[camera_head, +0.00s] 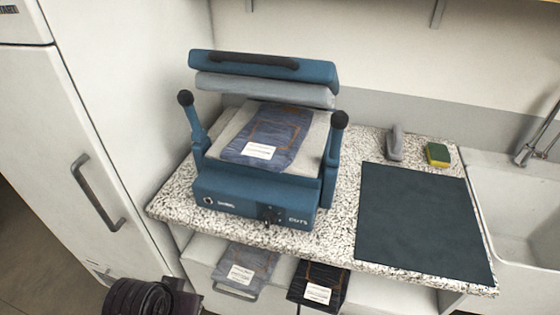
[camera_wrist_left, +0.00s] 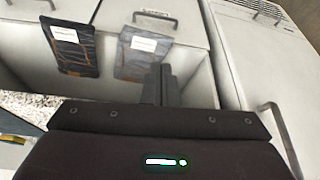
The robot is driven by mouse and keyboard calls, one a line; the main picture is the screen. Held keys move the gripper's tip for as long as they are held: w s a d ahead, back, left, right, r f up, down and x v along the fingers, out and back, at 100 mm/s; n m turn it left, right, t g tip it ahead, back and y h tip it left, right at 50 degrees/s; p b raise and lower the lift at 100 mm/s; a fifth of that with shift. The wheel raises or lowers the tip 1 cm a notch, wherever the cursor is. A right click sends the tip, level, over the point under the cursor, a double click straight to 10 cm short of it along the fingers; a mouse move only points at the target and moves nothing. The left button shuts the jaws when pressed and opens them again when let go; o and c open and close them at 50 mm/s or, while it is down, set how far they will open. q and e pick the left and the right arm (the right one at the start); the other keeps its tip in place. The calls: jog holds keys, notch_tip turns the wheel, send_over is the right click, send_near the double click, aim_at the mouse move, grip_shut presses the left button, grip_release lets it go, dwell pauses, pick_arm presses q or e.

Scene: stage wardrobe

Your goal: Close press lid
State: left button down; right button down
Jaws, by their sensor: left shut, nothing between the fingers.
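The blue press (camera_head: 255,200) stands on the speckled counter, with two side posts ending in black knobs. Its lid (camera_head: 262,68) is raised and open, with a dark handle on top and a grey plate (camera_head: 264,90) beneath. A folded denim piece (camera_head: 265,138) with a white label lies on the pale lower bed, well below the lid. My left gripper (camera_wrist_left: 163,85) is shut and empty in the left wrist view, in front of the cabinet. My left arm shows low at the left in the head view, below and apart from the press. My right gripper is not in view.
A dark mat (camera_head: 420,222) lies right of the press, with a grey iron-like object (camera_head: 396,145) and a sponge (camera_head: 438,154) behind it. Two labelled denim pieces, one blue (camera_head: 243,270) and one black (camera_head: 318,286), are below the counter edge. A white fridge-like cabinet (camera_head: 75,130) stands left.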

pick_arm(q)
jog(key=w+d+r+m+t+h, duration=0.15)
jog(key=w+d+r+t, duration=0.35)
jog(key=w+r, duration=0.55)
jog(key=m+t+h, duration=0.2)
jog(key=t+h, duration=0.2)
jog(key=t, duration=0.2)
send_near(275, 75)
jog(key=s+f, duration=0.3)
jog(key=s, duration=0.1)
notch_tip(275, 75, up, 10)
jog(key=d+m+t+h, duration=0.2)
jog(key=d+t, duration=0.1)
jog(key=p+x, duration=0.4)
jog(key=x, duration=0.4)
jog(key=f, duration=0.2)
jog(key=f+p, duration=0.1)
jog(key=f, duration=0.1)
jog(key=shift+w+a, duration=0.35)
jog(key=shift+f, duration=0.1)
